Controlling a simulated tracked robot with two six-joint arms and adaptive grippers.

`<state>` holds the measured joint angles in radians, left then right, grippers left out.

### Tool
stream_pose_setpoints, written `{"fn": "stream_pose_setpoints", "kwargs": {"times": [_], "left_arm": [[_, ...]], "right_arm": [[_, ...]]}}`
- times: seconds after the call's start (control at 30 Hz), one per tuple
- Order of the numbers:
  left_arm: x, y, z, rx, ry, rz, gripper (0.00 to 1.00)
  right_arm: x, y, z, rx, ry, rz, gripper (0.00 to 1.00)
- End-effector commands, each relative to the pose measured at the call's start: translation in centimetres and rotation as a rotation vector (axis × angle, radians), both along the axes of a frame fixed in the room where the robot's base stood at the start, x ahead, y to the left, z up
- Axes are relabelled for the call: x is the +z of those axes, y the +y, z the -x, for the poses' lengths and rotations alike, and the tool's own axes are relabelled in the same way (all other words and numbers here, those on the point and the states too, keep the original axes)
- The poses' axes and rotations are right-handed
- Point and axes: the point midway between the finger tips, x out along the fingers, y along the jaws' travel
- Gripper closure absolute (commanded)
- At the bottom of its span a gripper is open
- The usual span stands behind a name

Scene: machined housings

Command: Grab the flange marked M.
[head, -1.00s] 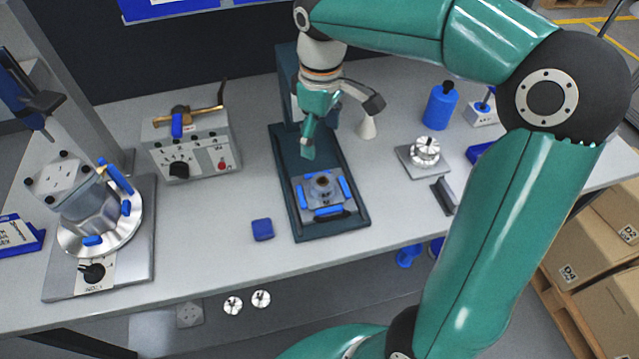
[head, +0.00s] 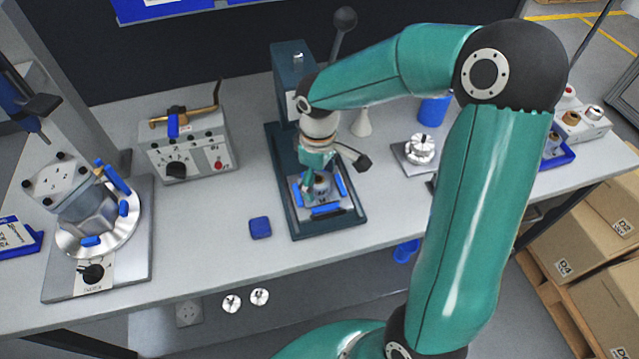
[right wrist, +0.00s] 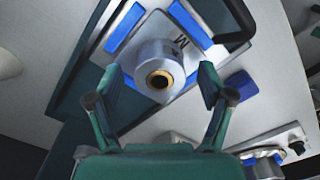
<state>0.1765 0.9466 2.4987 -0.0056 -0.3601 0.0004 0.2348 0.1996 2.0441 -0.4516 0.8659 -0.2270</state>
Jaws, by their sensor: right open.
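In the right wrist view, the right gripper's fingers (right wrist: 160,82) stand on either side of the flange, with visible gaps. My left gripper is not in view.
The plate lies on the dark base (head: 335,229) of a press, whose column (head: 290,75) rises behind. A blue block (head: 260,228) lies to the left. A control box (head: 188,148) stands further left, and a metal part on a plate (head: 420,150) to the right.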

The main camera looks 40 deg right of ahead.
Motion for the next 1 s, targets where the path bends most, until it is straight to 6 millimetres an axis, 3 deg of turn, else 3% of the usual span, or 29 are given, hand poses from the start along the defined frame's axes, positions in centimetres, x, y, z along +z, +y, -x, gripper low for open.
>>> {"fn": "stream_pose_setpoints", "kwargs": {"times": [0.23, 0.7, 1.0], "left_arm": [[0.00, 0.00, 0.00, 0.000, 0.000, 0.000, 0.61], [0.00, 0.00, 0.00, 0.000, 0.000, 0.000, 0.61], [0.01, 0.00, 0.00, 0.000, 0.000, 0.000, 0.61]], "right_arm": [[-0.14, 0.00, -0.01, 0.000, 0.000, 0.000, 0.23], [-0.12, 0.04, -0.02, 0.001, 0.000, 0.000, 1.00], [0.06, 0.02, -0.09, 0.001, -0.002, 0.000, 1.00]]}}
